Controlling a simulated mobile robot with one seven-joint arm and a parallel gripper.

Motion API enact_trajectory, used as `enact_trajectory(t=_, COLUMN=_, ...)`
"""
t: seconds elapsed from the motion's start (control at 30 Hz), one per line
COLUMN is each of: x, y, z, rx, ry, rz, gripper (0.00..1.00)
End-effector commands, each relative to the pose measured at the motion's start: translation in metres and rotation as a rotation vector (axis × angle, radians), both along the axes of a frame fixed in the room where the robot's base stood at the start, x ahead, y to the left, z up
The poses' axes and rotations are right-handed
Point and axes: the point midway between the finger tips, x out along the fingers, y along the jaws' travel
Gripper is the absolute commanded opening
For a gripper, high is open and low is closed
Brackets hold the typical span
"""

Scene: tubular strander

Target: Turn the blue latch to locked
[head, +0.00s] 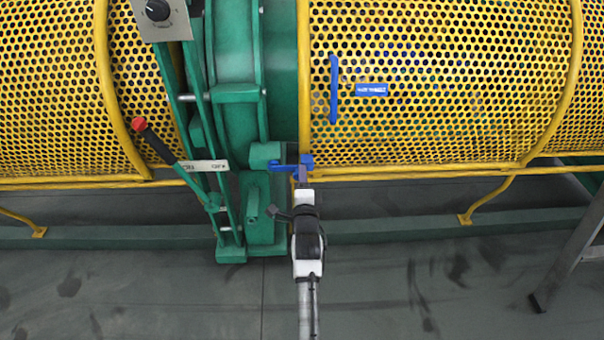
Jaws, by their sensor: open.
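The blue latch (288,165) is a small blue piece beside a green block (264,154) at the lower edge of the yellow perforated guard (440,80). It lies roughly crosswise, with a thicker blue end at the right. My gripper (302,174) comes up from below, with its tip right at the latch's right end. It is open. The fingers are small and overlap the latch in the picture, so I cannot tell whether they touch it or are around it. Any lock marking on the latch is too small to read.
A lever with a red knob (139,124) and a control box with a black dial (157,10) are at the left. A yellow rail runs along the guard's bottom. The floor in front is mostly clear.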

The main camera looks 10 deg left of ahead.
Motion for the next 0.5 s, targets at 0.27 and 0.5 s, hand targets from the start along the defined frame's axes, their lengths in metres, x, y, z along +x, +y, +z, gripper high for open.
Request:
enact_trajectory(t=0.27, x=-0.053, y=-0.016, z=-0.002, rx=-0.001, ry=0.003, rz=-0.001, gripper=0.47)
enact_trajectory(t=0.5, x=-0.077, y=-0.023, z=-0.001, rx=-0.002, ry=0.002, rz=-0.001, gripper=0.47)
